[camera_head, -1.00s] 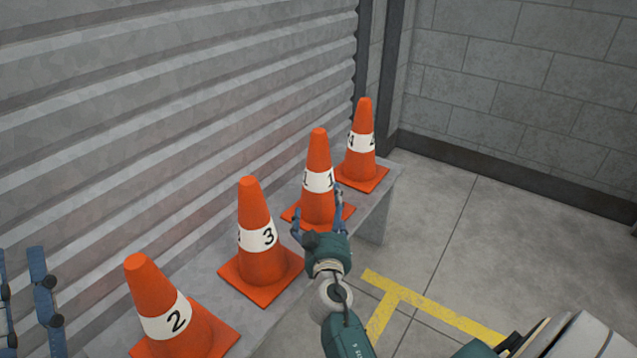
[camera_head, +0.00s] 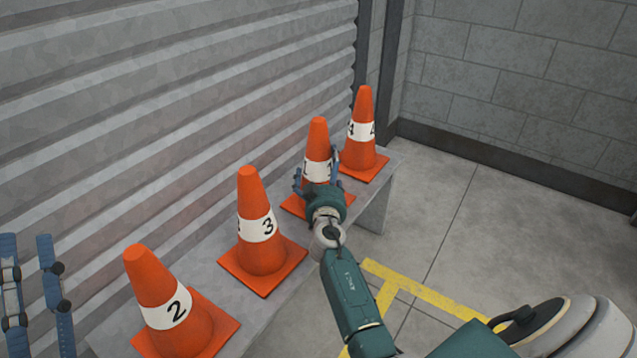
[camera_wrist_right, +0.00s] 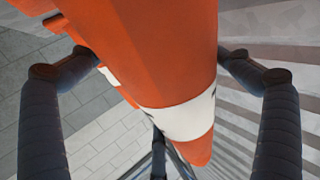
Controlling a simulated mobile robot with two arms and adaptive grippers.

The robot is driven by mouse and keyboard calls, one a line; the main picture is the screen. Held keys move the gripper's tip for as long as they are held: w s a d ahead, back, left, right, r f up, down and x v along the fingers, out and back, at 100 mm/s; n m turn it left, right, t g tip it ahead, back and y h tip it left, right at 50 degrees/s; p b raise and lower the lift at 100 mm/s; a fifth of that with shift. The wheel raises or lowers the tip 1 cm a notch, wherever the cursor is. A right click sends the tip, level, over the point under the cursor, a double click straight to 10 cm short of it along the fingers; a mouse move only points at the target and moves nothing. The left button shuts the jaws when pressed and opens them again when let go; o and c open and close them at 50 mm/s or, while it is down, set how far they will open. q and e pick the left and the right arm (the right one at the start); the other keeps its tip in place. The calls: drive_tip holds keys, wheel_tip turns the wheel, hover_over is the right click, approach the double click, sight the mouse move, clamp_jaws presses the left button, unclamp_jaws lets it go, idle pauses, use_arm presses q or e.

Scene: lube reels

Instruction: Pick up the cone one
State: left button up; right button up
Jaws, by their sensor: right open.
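The cone marked 1 (camera_head: 318,136) is orange with a white band and stands upright on the grey bench, third from the left. My right gripper (camera_head: 317,176) is open, with its fingers on either side of this cone around the band height. In the right wrist view the cone (camera_wrist_right: 150,50) fills the middle, between the spread fingers of the right gripper (camera_wrist_right: 160,75). I cannot tell whether a finger touches it. My left gripper (camera_head: 35,290) shows only in part at the left edge, its two blue fingers apart.
Cone 2 (camera_head: 165,295) and cone 3 (camera_head: 257,225) stand nearer on the bench (camera_head: 375,205), and cone 4 (camera_head: 362,135) stands behind cone 1. A corrugated wall (camera_head: 150,120) runs along the left. The floor (camera_head: 500,240) at right is clear, with yellow lines.

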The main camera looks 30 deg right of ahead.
drive_tip(key=c, duration=1.2)
drive_tip(key=shift+r, duration=0.1)
drive_tip(key=shift+c, duration=0.5)
